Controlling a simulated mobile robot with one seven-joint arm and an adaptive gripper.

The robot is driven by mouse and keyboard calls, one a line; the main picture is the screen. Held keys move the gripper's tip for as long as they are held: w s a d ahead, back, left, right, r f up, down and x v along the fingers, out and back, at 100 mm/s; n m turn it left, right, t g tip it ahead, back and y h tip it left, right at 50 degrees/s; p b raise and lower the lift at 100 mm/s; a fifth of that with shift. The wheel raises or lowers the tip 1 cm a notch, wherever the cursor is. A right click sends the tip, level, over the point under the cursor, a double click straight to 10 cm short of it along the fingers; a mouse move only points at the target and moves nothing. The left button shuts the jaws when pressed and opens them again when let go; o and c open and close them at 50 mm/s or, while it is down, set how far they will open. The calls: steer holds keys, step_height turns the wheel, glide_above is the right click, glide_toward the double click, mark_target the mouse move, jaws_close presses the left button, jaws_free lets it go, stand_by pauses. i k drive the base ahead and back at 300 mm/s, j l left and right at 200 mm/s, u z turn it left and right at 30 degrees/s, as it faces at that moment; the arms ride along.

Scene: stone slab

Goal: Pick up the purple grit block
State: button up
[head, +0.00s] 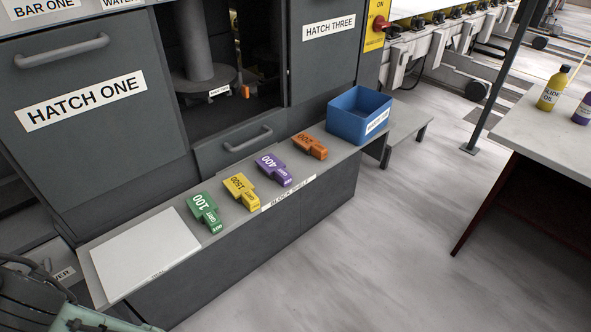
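The purple grit block (274,170), marked 400, lies on the grey block shelf (238,235) in the head view. It sits between the yellow block marked 1500 (241,190) on its left and the orange block (310,146) on its right. The green block marked 100 (204,212) lies furthest left of the row. The blocks lie apart from each other. Part of my arm shows at the bottom left corner, apart from the blocks. My gripper's fingertips cannot be made out.
A blue bin (358,114) stands at the shelf's right end. A white board (146,252) lies at its left end. Grey hatches rise behind the shelf. A table (545,120) with yellow and purple bottles stands at the right. The floor (400,230) between is clear.

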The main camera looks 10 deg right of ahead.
mark_target(272, 167)
steer(key=j+z, duration=0.1)
steer(key=z, duration=1.35)
steer(key=k+j, duration=0.1)
steer(key=j, duration=0.2)
steer(key=k+j+z, duration=0.15)
steer(key=j, duration=0.45)
steer(key=k+z, duration=0.05)
